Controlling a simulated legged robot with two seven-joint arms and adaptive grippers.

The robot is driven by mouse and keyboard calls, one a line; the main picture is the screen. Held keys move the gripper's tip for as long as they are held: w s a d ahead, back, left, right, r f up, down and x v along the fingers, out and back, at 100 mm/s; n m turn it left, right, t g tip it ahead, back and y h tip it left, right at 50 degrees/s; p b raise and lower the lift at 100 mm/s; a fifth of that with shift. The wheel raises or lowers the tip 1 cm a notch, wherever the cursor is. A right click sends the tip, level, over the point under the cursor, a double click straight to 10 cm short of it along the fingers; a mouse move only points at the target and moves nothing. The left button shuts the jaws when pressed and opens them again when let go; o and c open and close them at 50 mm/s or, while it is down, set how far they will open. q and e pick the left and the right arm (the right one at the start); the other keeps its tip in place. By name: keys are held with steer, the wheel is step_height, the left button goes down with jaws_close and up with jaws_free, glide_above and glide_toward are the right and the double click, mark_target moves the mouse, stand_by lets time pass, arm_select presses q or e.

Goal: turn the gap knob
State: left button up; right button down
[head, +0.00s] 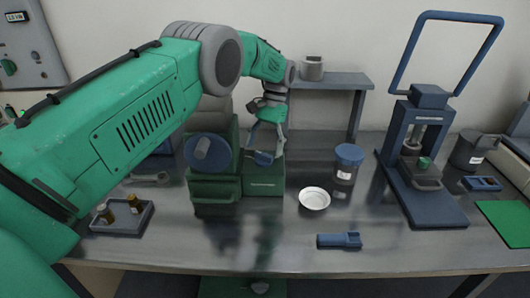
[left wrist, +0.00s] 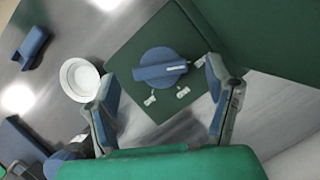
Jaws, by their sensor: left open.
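The blue gap knob (left wrist: 158,70) is a round dial with a raised bar and a white mark. It sits on the dark green box (left wrist: 128,52) of the machine, with small white labels beside it. In the head view the knob (head: 263,158) shows partly under my gripper. My left gripper (left wrist: 160,76) is open, with one finger on each side of the knob in the left wrist view. The fingers look apart from it, and their height above it is hard to tell. It also shows in the head view (head: 267,143). My right gripper is not in view.
The machine has a blue round wheel (head: 207,151) left of the knob. A white dish (head: 314,199), a blue-lidded jar (head: 347,168) and a blue part (head: 339,240) lie to the right. A shelf (head: 335,80) stands behind, a blue press (head: 427,150) at right.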

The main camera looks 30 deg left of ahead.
arm_select(q)
step_height(320, 180, up, 8)
steer(key=shift+f, duration=0.2)
steer(key=shift+w, duration=0.1)
stand_by(0.4)
